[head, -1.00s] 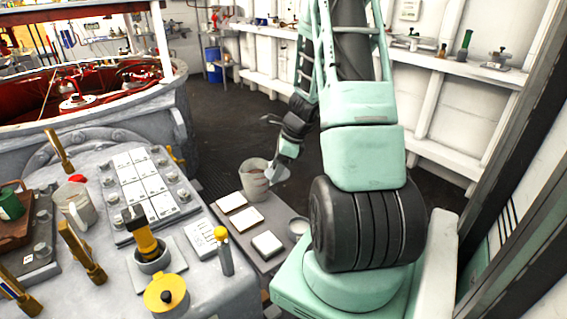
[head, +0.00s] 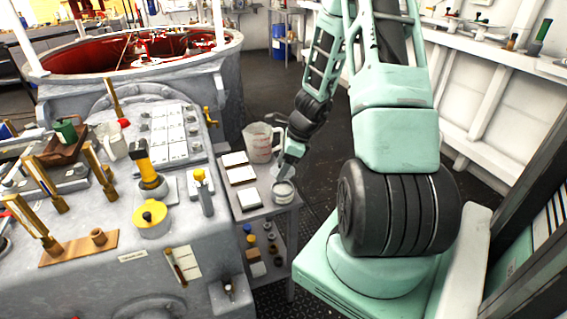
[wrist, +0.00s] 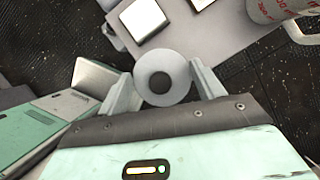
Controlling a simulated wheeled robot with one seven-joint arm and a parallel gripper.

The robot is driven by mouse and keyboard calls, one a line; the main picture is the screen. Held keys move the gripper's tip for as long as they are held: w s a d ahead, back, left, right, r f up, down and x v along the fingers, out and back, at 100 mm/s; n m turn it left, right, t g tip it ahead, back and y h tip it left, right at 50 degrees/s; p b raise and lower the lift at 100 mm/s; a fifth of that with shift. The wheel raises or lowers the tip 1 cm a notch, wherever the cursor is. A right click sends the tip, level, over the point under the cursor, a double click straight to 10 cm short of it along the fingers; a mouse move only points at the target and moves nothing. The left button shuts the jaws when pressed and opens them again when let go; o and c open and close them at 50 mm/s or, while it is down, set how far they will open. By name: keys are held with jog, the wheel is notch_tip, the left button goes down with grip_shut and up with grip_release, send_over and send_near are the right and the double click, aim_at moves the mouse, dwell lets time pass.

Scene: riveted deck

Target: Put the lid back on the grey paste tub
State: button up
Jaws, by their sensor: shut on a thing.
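My gripper (head: 282,172) is above the small side table, just above and behind the grey paste tub (head: 284,196). The tub stands upright near the table's right front corner. In the wrist view, the two fingers of my gripper (wrist: 163,88) are on either side of a round grey lid (wrist: 143,78) with a darker round middle. My gripper is shut on this lid. In the head view the lid is too small and too near the fingers to make out clearly. The tub is not clearly seen in the wrist view, probably hidden behind the lid.
A clear measuring jug (head: 262,143) with red marks stands close to my gripper, at the table's back; it also shows in the wrist view (wrist: 268,10). Several pale tiles (head: 241,174) lie on the table's left. A grey console (head: 190,255) stands left of the table.

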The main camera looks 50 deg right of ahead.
jog(key=shift+f+b, duration=2.15)
jog(key=shift+f, duration=0.5)
jog(key=shift+f, duration=0.15)
jog(key=o, duration=1.2)
jog(key=shift+r+p, duration=3)
jog(key=shift+r, duration=0.55)
